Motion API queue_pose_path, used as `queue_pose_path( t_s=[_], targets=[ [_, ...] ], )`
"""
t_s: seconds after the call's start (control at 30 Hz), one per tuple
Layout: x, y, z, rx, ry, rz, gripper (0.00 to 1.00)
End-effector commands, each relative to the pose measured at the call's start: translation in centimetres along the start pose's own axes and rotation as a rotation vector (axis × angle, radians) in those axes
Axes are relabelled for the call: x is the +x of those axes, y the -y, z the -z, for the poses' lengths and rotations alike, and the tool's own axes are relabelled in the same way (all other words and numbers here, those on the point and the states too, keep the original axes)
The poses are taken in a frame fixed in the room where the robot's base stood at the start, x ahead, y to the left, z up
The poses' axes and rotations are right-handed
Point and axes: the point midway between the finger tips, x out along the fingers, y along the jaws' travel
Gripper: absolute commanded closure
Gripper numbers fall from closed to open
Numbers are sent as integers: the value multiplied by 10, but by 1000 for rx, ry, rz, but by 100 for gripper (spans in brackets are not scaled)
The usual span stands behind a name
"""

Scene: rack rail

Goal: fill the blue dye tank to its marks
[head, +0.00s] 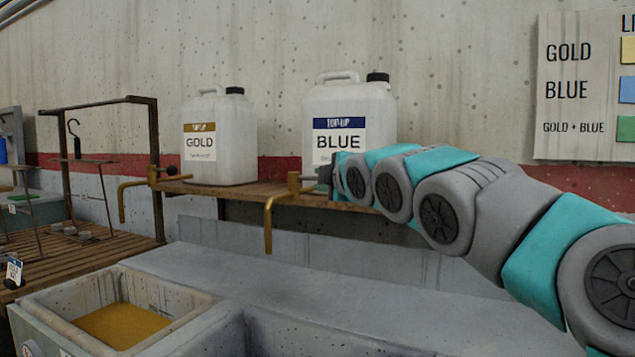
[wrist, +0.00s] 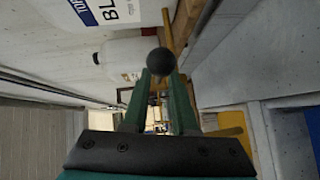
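The white BLUE jug (head: 349,112) stands on the wooden shelf. Its brass tap (head: 269,215) hangs over the shelf's front, spout down, with no liquid seen coming from it. My gripper (head: 328,178) is at the handle end of this tap. In the wrist view a round black knob (wrist: 160,62) sits at the tips of my gripper (wrist: 161,76), a finger on either side. Whether the fingers press on it is unclear. A grey basin (head: 275,325) lies below, right of the gold one; its inside and any marks are mostly out of view.
The white GOLD jug (head: 218,138) stands left on the shelf, with its own brass tap (head: 123,200). A basin (head: 60,297) with gold liquid (head: 122,325) is at lower left. A grey ledge (head: 300,285) runs behind the basins. A colour chart (head: 585,90) hangs at right.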

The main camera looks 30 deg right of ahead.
Motion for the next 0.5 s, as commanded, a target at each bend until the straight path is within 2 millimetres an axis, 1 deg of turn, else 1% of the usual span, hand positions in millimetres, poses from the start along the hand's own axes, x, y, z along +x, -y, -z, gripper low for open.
queue_pose_path(
  t_s=[0.1,0.2,0.33,0.5],
  targets=[
    [-20,0,-1,1,0,-4,74],
    [-34,-1,0,1,-1,-6,74],
    [-43,0,0,0,-1,-3,74],
    [-44,0,0,0,0,-1,74]
  ],
)
